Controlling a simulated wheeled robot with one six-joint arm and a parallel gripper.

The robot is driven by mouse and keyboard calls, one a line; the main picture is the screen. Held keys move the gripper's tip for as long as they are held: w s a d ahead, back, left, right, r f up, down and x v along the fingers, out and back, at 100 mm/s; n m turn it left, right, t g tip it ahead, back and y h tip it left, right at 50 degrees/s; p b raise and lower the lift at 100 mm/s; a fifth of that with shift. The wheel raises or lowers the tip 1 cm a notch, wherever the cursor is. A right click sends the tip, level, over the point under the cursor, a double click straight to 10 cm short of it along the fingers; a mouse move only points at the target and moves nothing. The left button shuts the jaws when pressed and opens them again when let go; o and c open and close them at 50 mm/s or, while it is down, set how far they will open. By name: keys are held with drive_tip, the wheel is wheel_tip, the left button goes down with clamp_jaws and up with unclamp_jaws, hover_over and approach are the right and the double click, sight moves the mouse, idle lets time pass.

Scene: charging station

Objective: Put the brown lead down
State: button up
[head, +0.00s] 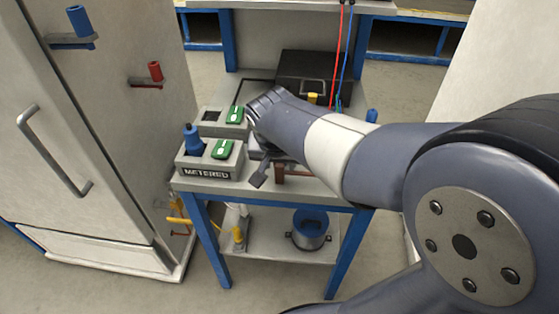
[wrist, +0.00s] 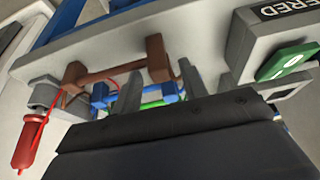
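A brown bar with upright ends (wrist: 110,68) lies along the pale table edge in the wrist view. A bit of brown (head: 281,172) also shows beside my gripper in the head view. I cannot tell whether it is the brown lead or a holder. My gripper (wrist: 158,82) has its two grey fingers apart, with the bar's right end just beyond the gap. No lead is visibly held between the fingers. In the head view my gripper (head: 262,168) is low at the table's front, mostly hidden by my arm.
A grey block marked METERED (head: 207,173) holds a blue plug (head: 194,140) and a green switch (head: 222,149). A red plug (wrist: 28,147) hangs at the left in the wrist view, near blue and green pieces. A pot (head: 309,228) stands on the lower shelf. A white cabinet (head: 85,130) is at left.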

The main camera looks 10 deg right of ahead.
drive_tip(key=p+v, duration=0.2)
drive_tip(key=v, duration=1)
drive_tip(key=b+x, duration=0.2)
drive_tip(key=x, duration=0.9)
drive_tip(key=shift+w+f, duration=0.15)
drive_tip(key=shift+f, duration=0.15)
drive_tip(key=shift+w, duration=0.15)
drive_tip(key=shift+r+p, duration=0.5)
drive_tip(key=shift+r, duration=1.3)
drive_tip(key=shift+f, duration=0.1)
